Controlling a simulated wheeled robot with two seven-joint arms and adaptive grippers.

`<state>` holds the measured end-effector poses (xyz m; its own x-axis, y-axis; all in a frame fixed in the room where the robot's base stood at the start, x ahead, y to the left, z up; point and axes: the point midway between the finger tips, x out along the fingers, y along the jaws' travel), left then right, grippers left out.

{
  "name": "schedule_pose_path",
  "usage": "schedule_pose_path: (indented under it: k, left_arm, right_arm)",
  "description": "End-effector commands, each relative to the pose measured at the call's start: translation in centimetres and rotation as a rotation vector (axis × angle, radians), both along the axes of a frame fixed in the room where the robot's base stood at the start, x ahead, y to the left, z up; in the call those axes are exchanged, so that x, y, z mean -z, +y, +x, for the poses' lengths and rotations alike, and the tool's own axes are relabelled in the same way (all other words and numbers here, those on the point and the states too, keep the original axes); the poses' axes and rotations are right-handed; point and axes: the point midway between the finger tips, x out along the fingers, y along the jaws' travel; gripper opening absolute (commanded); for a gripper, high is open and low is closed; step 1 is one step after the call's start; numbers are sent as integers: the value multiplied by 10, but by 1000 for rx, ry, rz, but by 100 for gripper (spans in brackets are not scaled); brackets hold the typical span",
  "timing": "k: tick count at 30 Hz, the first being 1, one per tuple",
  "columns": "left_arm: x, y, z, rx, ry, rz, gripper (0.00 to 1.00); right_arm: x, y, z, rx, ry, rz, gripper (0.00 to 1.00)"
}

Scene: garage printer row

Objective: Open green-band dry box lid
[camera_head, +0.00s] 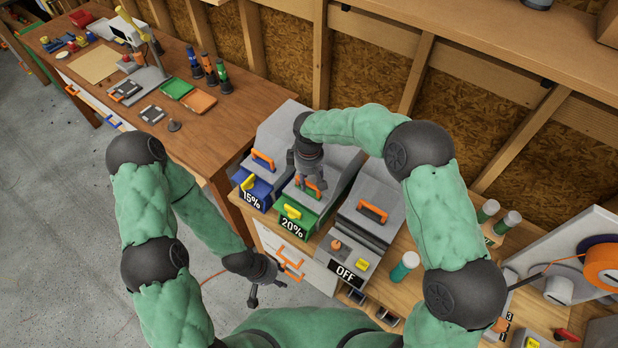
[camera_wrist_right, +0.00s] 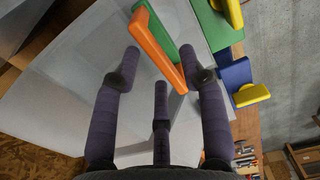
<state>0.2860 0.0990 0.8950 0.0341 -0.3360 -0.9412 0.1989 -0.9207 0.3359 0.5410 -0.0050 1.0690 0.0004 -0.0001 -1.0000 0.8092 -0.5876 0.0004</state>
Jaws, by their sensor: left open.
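The green-band dry box (camera_head: 299,217) stands in the middle of the row, marked 20%. Its grey lid (camera_head: 335,160) looks shut and bears an orange handle (camera_head: 311,186). A yellow latch (camera_head: 291,212) is on its green front; I cannot tell whether it is fastened. My right gripper (camera_head: 308,184) is just above the handle, pointing down. In the right wrist view its fingers (camera_wrist_right: 165,68) are spread, with the orange handle (camera_wrist_right: 158,45) between and beyond the tips; contact is unclear. My left gripper (camera_head: 267,289) is open and empty, low in front of the drawers.
A blue-band box (camera_head: 256,190) marked 15% stands left of the green one, and a grey box (camera_head: 371,215) marked OFF stands right. Drawers with orange handles (camera_head: 290,262) are below. A wooden bench (camera_head: 130,85) with tools is at the left.

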Motion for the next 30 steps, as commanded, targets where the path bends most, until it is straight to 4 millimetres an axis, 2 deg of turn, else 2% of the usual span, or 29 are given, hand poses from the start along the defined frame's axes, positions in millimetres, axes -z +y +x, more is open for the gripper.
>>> schedule_pose_path:
  k: [1, 3, 4, 11, 17, 23, 30]
  left_arm:
    - [0, 0, 0, 0, 0, 0, 44]
    - [0, 0, 0, 0, 0, 0, 44]
    - [0, 0, 0, 0, 0, 0, 44]
    - [-1, 0, 0, 0, 0, 0, 44]
    - [-11, 0, 0, 0, 0, 0, 44]
    - [-34, 0, 0, 0, 0, 0, 44]
    - [-62, 0, 0, 0, 0, 0, 44]
  right_arm:
    - [0, 0, 0, 0, 0, 0, 22]
    - [0, 0, 0, 0, 0, 0, 3]
    - [0, 0, 0, 0, 0, 0, 0]
    - [-1, 0, 0, 1, 2, 1, 0]
    - [-13, -4, 5, 4, 30, 24, 0]
    - [-39, -12, 16, 6, 110, 82, 0]
    - [-81, -27, 38, 6, 267, 199, 0]
